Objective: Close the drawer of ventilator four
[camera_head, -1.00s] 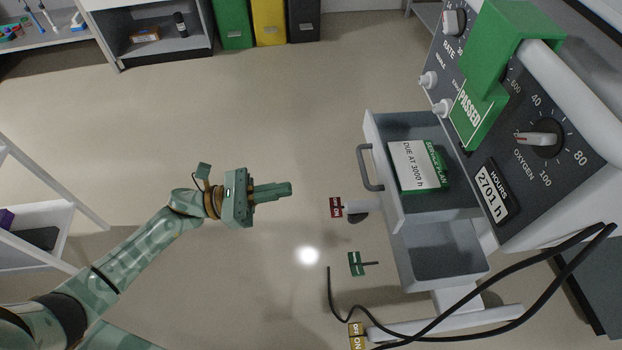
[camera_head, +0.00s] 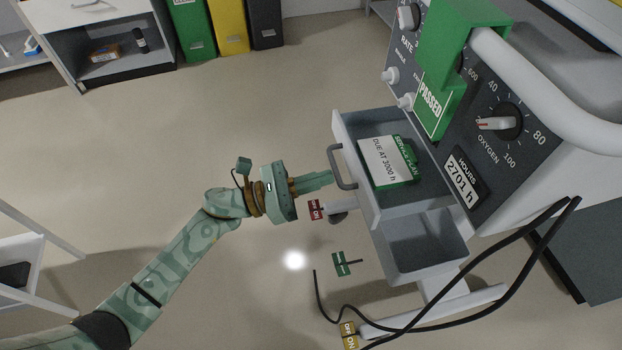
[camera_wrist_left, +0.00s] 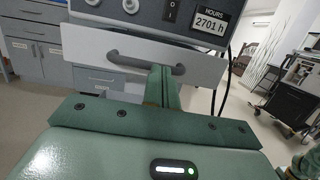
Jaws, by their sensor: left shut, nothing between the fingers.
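The ventilator (camera_head: 470,130) stands at the right in the head view, with an hours display reading 2701 h and a green PASSED tag (camera_head: 432,105). Its grey drawer (camera_head: 435,185) is pulled out, with a dark bar handle (camera_head: 340,168) on its front. A green and white service card (camera_head: 388,160) lies inside. My left gripper (camera_head: 328,179) is shut and empty, its fingertips close to the drawer front beside the handle. In the left wrist view the fingers (camera_wrist_left: 163,85) point at the drawer front (camera_wrist_left: 205,68), overlapping the handle (camera_wrist_left: 125,60); contact cannot be told. My right gripper is not in view.
Below the drawer is an open grey tray (camera_head: 425,250). A red switch tag (camera_head: 316,210), a green tag (camera_head: 341,263) and a yellow tag (camera_head: 349,334) sit low by the stand. Black hoses (camera_head: 500,290) loop at the lower right.

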